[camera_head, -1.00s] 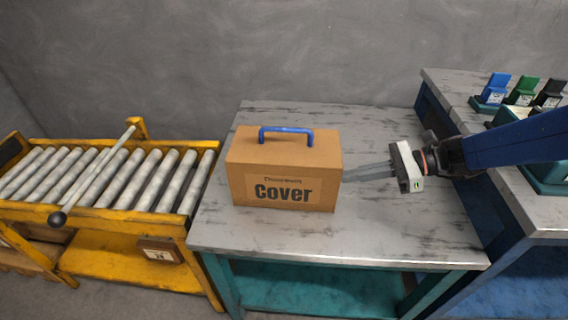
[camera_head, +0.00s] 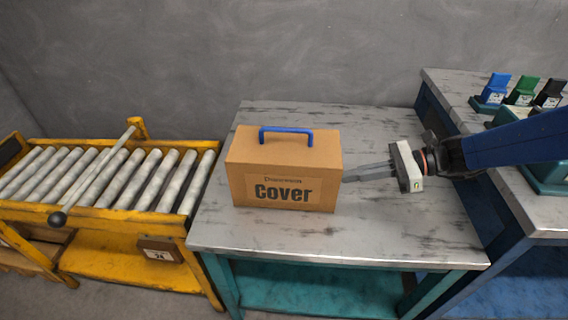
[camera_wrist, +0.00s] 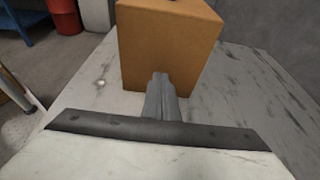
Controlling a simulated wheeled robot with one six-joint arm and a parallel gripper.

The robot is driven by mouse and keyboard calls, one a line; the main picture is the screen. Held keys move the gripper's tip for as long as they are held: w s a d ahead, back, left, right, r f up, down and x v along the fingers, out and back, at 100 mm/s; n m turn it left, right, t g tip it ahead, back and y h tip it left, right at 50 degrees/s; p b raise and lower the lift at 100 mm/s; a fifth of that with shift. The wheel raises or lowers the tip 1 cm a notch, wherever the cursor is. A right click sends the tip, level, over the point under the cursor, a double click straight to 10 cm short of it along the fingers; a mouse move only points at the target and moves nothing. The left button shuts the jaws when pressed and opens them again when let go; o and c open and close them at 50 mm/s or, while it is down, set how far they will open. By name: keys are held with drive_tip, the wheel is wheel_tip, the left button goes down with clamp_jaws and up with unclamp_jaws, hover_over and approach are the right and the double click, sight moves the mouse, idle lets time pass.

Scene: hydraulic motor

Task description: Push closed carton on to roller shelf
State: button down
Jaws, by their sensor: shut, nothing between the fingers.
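The closed carton (camera_head: 284,168) is a brown box marked "Cover" with a blue handle (camera_head: 299,131) on top. It stands upright on the grey table (camera_head: 400,230), left of my gripper. My gripper (camera_head: 347,179) is shut and empty, with its fingertips at the carton's right side. In the wrist view the shut fingers (camera_wrist: 161,80) point at the carton's side face (camera_wrist: 165,50); they look to be touching it or very close. The roller shelf (camera_head: 130,215) is a yellow frame with grey rollers, to the left of the table.
A long bar with a dark knob (camera_head: 57,218) lies slanted across the rollers. A second table (camera_head: 535,205) at the right holds blue, green and black holders (camera_head: 523,91). A grey wall is behind. The table between the carton and the rollers is clear.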

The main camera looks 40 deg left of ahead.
idle(0.4)
drive_tip(key=shift+s+a, duration=0.65)
drive_tip(key=shift+a, duration=0.55)
drive_tip(key=shift+s+a, duration=0.65)
drive_tip(key=shift+a, duration=0.5)
drive_tip(key=shift+s+a, duration=0.65)
drive_tip(key=shift+a, duration=0.55)
drive_tip(key=shift+s+a, duration=0.65)
drive_tip(key=shift+a, duration=0.5)
drive_tip(key=shift+s+a, duration=0.6)
drive_tip(key=shift+a, duration=0.6)
drive_tip(key=shift+s+a, duration=0.65)
drive_tip(key=shift+a, duration=0.5)
drive_tip(key=shift+s+a, duration=0.6)
drive_tip(key=shift+a, duration=0.6)
drive_tip(key=shift+s+a, duration=0.65)
drive_tip(key=shift+a, duration=0.5)
drive_tip(key=shift+s+a, duration=0.6)
drive_tip(key=shift+a, duration=0.6)
